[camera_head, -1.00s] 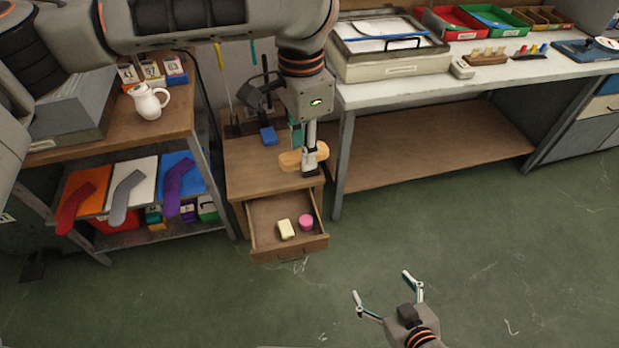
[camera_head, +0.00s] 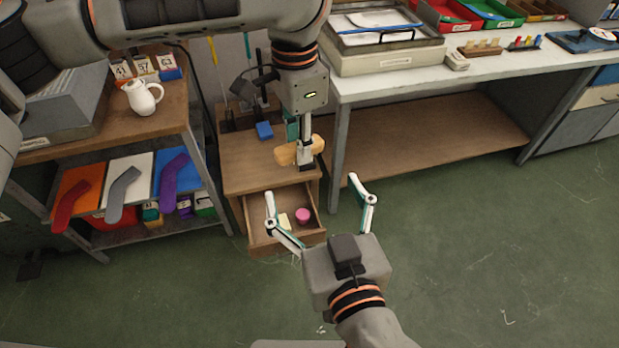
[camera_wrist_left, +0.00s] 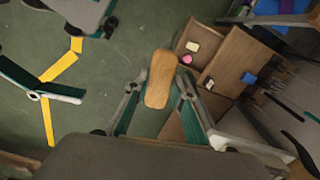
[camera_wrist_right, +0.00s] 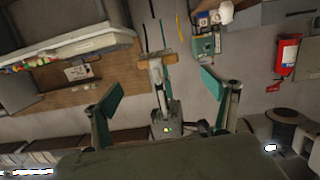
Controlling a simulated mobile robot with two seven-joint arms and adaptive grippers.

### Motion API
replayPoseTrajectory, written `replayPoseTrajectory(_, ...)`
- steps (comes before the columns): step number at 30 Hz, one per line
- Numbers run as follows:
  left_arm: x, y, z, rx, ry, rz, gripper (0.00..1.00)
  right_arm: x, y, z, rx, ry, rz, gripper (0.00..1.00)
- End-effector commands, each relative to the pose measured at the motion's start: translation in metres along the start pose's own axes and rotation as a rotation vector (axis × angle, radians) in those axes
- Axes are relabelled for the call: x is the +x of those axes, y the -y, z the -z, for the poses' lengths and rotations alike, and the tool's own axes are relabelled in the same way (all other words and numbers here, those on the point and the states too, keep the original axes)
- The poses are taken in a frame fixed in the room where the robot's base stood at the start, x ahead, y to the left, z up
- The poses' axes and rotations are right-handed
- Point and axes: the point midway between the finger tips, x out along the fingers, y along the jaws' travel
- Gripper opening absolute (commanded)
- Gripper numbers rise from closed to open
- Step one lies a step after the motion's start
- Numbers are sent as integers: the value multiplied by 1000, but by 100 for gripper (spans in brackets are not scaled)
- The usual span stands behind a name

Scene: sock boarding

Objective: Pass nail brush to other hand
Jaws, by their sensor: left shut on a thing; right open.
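The nail brush (camera_head: 287,154) is a tan wooden block held above the small cabinet. My left gripper (camera_head: 306,160) points down and is shut on it. In the left wrist view the brush (camera_wrist_left: 160,79) lies between the fingertips (camera_wrist_left: 157,90). My right gripper (camera_head: 317,198) is open and empty, lower and nearer the camera, its fingers spread in front of the drawer and apart from the brush. In the right wrist view the brush (camera_wrist_right: 157,57) and left gripper show beyond and between the open right fingers (camera_wrist_right: 162,90).
The open drawer (camera_head: 262,238) holds a pale yellow block (camera_head: 284,219) and a pink round thing (camera_head: 302,215). A shelf unit with a white jug (camera_head: 142,98) stands left. A workbench (camera_head: 480,62) stands right. The green floor at front right is clear.

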Motion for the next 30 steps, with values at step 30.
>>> replayPoseTrajectory(30, 0, 0, 0, 0, 0, 0, 3, 118, 0, 0, 1, 1, 1, 85)
